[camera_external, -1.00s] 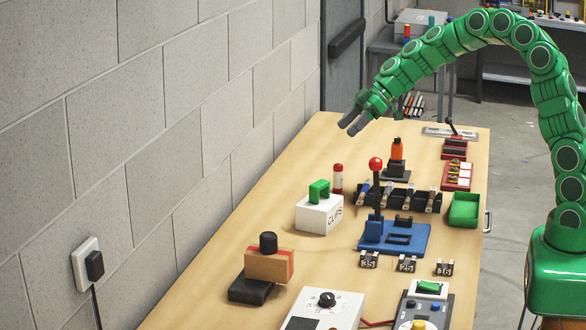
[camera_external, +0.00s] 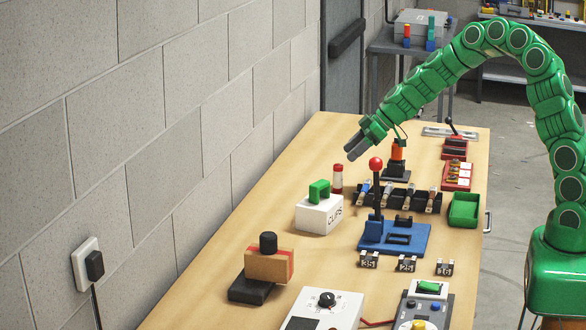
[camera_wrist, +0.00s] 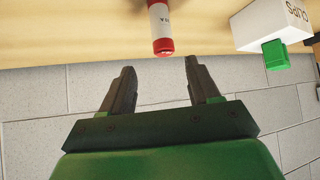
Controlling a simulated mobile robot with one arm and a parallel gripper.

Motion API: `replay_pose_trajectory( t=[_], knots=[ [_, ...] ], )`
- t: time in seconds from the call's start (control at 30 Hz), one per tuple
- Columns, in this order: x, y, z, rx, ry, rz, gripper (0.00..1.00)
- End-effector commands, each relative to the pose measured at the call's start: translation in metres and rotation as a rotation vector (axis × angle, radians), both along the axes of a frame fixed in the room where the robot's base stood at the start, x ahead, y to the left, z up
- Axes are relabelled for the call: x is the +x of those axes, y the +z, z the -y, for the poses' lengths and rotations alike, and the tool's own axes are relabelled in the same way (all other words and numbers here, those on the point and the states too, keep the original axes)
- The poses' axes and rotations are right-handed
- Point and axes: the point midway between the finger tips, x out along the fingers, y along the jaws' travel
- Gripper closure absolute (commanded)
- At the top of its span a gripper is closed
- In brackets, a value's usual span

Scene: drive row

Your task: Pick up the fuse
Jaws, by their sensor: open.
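The fuse (camera_external: 337,179) is a small upright cylinder with red ends and a white middle, standing on the wooden table near the wall side. My gripper (camera_external: 354,150) is above it and slightly to its right in the external view, apart from it. In the wrist view the fuse (camera_wrist: 160,28) shows beyond and between the two fingertips of my gripper (camera_wrist: 159,75), its red end towards me. The jaws are open with nothing between them.
A white clips box (camera_external: 319,214) with a green block on top stands close in front of the fuse. A black rack (camera_external: 397,198) with several clips, a red-knobbed lever on a blue base (camera_external: 395,238) and an orange-topped post (camera_external: 396,160) stand to the right. The block wall runs along the left.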

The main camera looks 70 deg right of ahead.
Motion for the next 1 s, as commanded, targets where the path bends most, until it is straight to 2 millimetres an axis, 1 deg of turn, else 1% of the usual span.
replay_pose_trajectory(
  t=[0.03,0.1,0.27,0.67,0.87,1.0],
  knots=[
    [0.000,-0.011,-0.001,0.004,-0.001,-0.004,0.39],
    [0.000,-0.018,0.000,0.002,-0.001,-0.004,0.39],
    [0.003,-0.025,-0.002,0.000,-0.001,-0.002,0.39],
    [0.022,-0.043,-0.011,0.000,0.001,-0.002,0.39],
    [0.039,-0.059,-0.023,0.000,0.002,-0.005,0.39],
    [0.048,-0.067,-0.025,0.000,0.001,-0.003,0.39]
  ],
)
